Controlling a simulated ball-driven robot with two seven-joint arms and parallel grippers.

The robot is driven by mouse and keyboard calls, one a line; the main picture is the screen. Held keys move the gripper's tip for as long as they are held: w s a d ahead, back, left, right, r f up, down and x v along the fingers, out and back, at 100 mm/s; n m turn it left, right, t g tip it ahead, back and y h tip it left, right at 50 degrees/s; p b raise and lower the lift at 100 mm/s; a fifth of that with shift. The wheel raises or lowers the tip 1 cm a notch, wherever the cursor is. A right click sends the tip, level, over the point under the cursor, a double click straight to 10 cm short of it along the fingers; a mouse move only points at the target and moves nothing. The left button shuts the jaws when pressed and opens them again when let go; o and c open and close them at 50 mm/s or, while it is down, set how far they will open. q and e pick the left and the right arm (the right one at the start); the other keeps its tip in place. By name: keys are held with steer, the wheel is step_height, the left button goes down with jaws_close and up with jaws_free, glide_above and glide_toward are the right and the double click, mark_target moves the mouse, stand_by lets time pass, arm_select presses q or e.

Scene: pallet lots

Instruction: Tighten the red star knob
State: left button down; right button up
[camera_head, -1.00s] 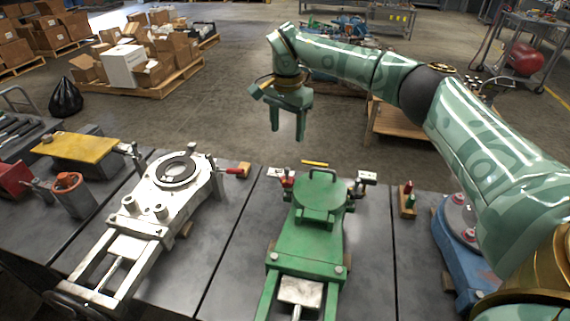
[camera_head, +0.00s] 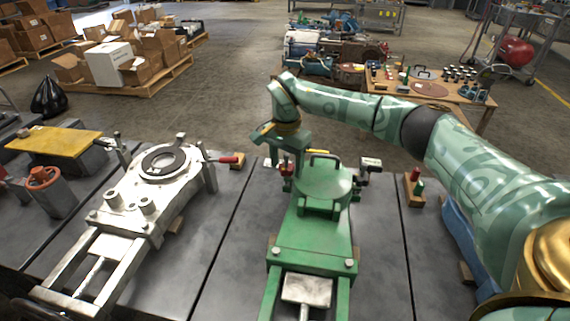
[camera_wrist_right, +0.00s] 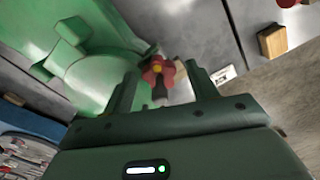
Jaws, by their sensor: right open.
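The red star knob (camera_wrist_right: 157,72) shows in the right wrist view with a yellowish centre and a dark stem, beside the green machine fixture (camera_wrist_right: 100,75). In the head view the knob (camera_head: 287,169) is small and partly hidden by my right gripper, at the upper left of the green fixture (camera_head: 315,235). My right gripper (camera_head: 286,166) is open and points down over the knob. In the right wrist view its fingers (camera_wrist_right: 161,72) stand apart on either side of the knob. I cannot tell whether they touch it. My left gripper is not in view.
A white fixture with a round ring (camera_head: 125,205) stands left, with a red-handled lever (camera_head: 228,159). A dark clamp with a white label (camera_head: 370,165) is right of the green lid. A wooden block with red and green pegs (camera_head: 414,190) lies farther right.

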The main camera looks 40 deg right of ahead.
steer(key=c, duration=1)
steer(key=shift+r, duration=0.1)
